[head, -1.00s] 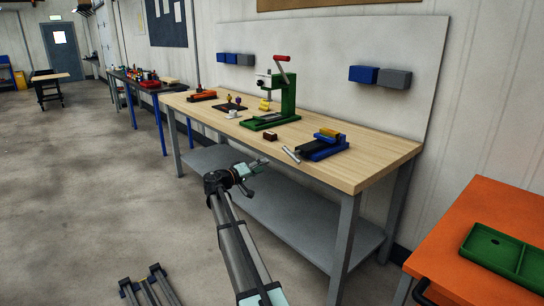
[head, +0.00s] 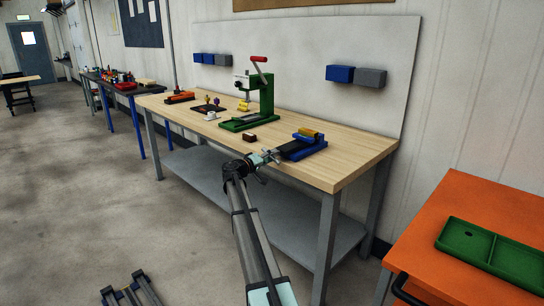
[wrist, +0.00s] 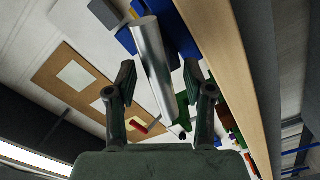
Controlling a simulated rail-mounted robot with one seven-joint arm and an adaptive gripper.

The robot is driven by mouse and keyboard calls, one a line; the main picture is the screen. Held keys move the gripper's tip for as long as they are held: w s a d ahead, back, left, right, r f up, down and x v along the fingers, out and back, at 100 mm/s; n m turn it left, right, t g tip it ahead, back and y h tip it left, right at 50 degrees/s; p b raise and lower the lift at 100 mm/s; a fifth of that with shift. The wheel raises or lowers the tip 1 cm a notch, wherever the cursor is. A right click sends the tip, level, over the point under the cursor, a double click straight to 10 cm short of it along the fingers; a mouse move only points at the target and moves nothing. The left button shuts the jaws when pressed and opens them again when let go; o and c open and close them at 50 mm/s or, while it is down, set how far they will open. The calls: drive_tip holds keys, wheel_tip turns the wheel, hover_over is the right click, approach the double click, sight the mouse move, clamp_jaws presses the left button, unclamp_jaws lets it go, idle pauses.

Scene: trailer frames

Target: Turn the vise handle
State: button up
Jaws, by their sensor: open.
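The blue vise (head: 303,148) with a yellow block and a dark bed sits near the front edge of the wooden bench, toward its right end. In the wrist view, the silver vise handle (wrist: 158,70) is a smooth bar that runs between my two fingers. My gripper (head: 270,157) is open at the left end of the vise. It also shows in the wrist view (wrist: 160,78), with one finger on each side of the handle. I cannot tell whether either finger touches it. In the head view, my gripper mostly hides the handle.
A green press (head: 258,100) with a red lever stands on the bench (head: 345,165) behind the vise. A small brown block (head: 250,137) lies left of the vise. An orange table (head: 470,205) with a green tray (head: 490,250) stands at right.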

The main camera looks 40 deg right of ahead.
drive_tip(key=shift+d, duration=0.55)
clamp_jaws()
idle(1.0)
unclamp_jaws()
drive_tip(key=shift+a, duration=0.1)
drive_tip(key=s+a, duration=0.1)
drive_tip(key=a, duration=1)
drive_tip(key=shift+s+a, duration=0.25)
drive_tip(key=shift+a, duration=0.1)
